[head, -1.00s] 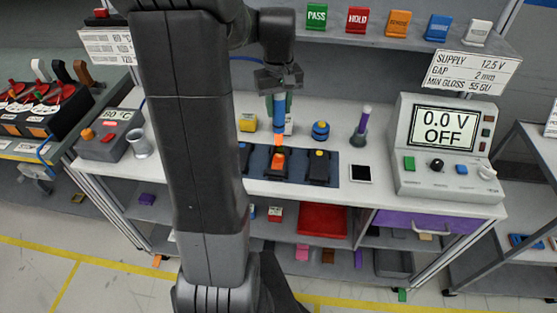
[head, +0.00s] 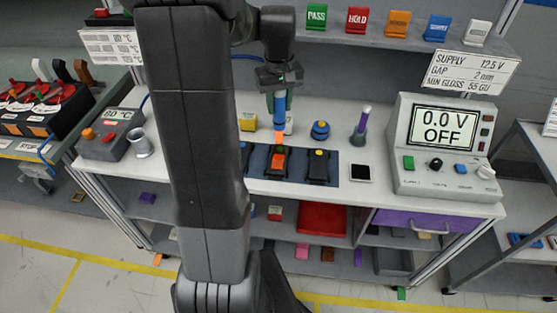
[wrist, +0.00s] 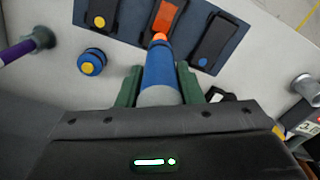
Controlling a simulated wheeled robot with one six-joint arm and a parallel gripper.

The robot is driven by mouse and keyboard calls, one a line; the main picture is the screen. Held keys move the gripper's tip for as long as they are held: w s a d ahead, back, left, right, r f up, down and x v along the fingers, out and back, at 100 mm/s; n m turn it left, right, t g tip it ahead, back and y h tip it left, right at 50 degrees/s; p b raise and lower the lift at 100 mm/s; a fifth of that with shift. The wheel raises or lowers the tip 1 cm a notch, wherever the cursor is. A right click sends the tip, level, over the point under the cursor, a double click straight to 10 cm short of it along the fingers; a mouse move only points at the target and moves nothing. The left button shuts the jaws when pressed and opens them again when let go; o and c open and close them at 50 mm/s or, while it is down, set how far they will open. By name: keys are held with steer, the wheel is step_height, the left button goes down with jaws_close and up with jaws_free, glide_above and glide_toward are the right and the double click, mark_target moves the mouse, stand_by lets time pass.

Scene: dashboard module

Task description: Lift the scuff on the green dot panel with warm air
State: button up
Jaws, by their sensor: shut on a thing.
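My gripper (head: 278,98) is shut on a blue pen-like tool with an orange tip (head: 280,120), pointing down. In the wrist view my gripper (wrist: 158,88) grips the tool (wrist: 159,70) between green fingers. That panel has an orange patch (head: 278,161). Its dot is hidden, so I see no green dot. The right panel (head: 318,168) has a yellow dot; the left panel, partly hidden in the head view, shows a blue dot in the wrist view (wrist: 211,42).
A blue knob with a yellow top (head: 320,131) and a purple stick in a grey stand (head: 361,125) stand behind the panels. A grey power supply (head: 442,150) reads 0.0 V OFF. A metal cup (head: 140,141) and a yellow block (head: 247,121) stand to the left.

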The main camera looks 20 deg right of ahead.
step_height(320, 180, up, 8)
steer(key=p, duration=0.3)
steer(key=shift+w+f+p, duration=0.1)
steer(key=shift+f+p, duration=0.1)
steer(key=shift+p, duration=0.15)
steer(key=shift+r, duration=0.7)
steer(key=shift+f, duration=0.1)
